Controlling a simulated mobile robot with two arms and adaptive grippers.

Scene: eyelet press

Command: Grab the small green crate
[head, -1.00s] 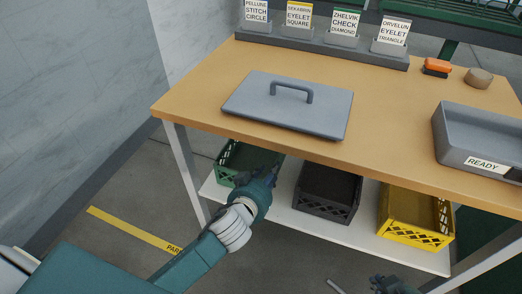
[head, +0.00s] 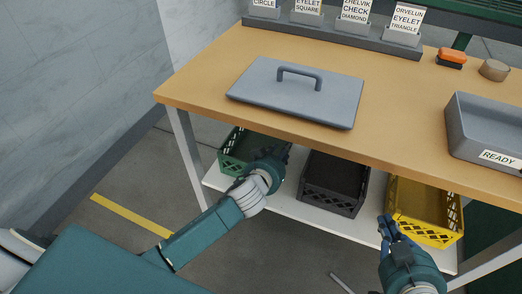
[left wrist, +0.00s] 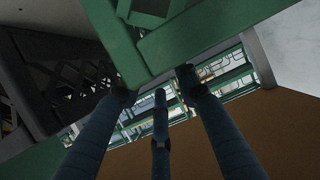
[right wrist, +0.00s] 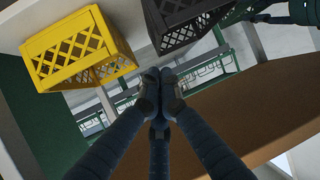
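The small green crate (head: 232,158) stands on the white shelf under the table, at the left end. My left gripper (head: 272,158) is at the crate's right front corner and hides part of it. In the left wrist view the left gripper (left wrist: 155,90) has its fingers spread apart, with the green crate (left wrist: 190,40) close over the fingertips. I cannot tell if they touch it. My right gripper (head: 388,225) is in front of the yellow crate, empty. In the right wrist view its fingertips (right wrist: 160,88) are together.
A black crate (head: 330,203) and a yellow crate (head: 440,232) stand farther right on the shelf (head: 285,207). The wooden tabletop (head: 395,120) overhangs them. On it are a grey lid (head: 290,95) and a grey READY bin (head: 480,150). A table leg (head: 182,140) stands left of the green crate.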

